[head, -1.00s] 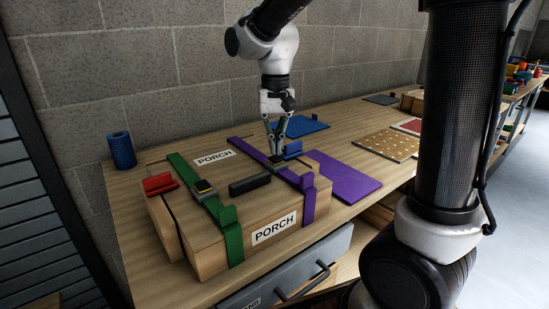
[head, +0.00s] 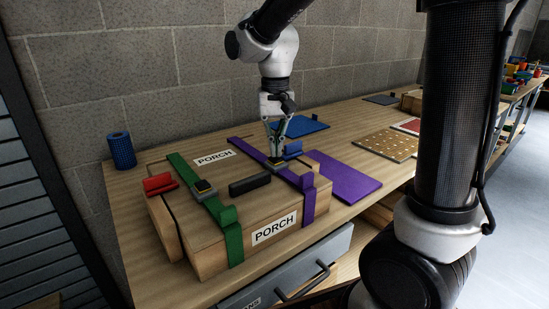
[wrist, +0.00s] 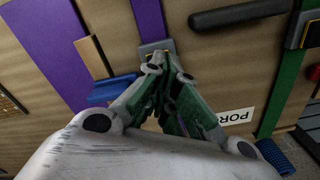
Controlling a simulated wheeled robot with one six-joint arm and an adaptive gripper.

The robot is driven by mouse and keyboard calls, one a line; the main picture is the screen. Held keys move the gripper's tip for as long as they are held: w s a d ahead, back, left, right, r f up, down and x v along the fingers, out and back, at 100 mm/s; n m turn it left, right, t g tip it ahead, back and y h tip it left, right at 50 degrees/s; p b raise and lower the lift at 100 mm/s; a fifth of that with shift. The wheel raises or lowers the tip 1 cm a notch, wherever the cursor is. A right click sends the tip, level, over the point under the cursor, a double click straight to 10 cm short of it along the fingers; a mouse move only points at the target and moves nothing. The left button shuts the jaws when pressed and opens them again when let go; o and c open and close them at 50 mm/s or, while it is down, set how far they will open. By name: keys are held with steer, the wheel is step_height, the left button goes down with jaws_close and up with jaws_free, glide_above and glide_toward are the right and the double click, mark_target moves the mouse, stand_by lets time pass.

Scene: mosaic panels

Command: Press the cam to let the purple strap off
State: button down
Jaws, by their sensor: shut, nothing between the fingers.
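The purple strap (head: 262,154) runs across the lid of the wooden case marked PORCH (head: 218,240) and down its front, ending in a purple tab. Its cam buckle (head: 279,166), grey with a yellow part, sits on the strap on the lid. My gripper (head: 276,157) is shut and empty, pointing down with its tips at the cam. In the wrist view the fingertips (wrist: 156,62) overlap the edge of the cam buckle (wrist: 153,47); whether they touch it I cannot tell. The purple strap (wrist: 150,20) passes beneath.
A green strap (head: 184,169) with its own buckle (head: 204,187) crosses the lid to the left. A purple panel (head: 343,178) lies to the right.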

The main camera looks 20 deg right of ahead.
mark_target(275, 158)
steer(key=shift+f, duration=1.1)
steer(key=shift+r, duration=4.05)
steer(key=shift+w+n, duration=0.1)
steer(key=shift+n, duration=0.2)
steer(key=shift+f+n, duration=0.4)
steer(key=shift+s+d+f+n, duration=0.25)
steer(key=shift+s+f+n, duration=0.2)
steer(key=shift+s, duration=0.1)
steer(key=shift+s+d+f+n, duration=0.2)
steer(key=shift+s+f+n, duration=0.2)
steer(key=shift+s, duration=0.1)
steer(key=s+d+r+t, duration=0.1)
steer(key=s+d+t, duration=0.3)
steer(key=s+d, duration=1)
steer(key=s, duration=0.3)
steer(key=shift+r+m, duration=0.3)
steer(key=shift+m, duration=0.05)
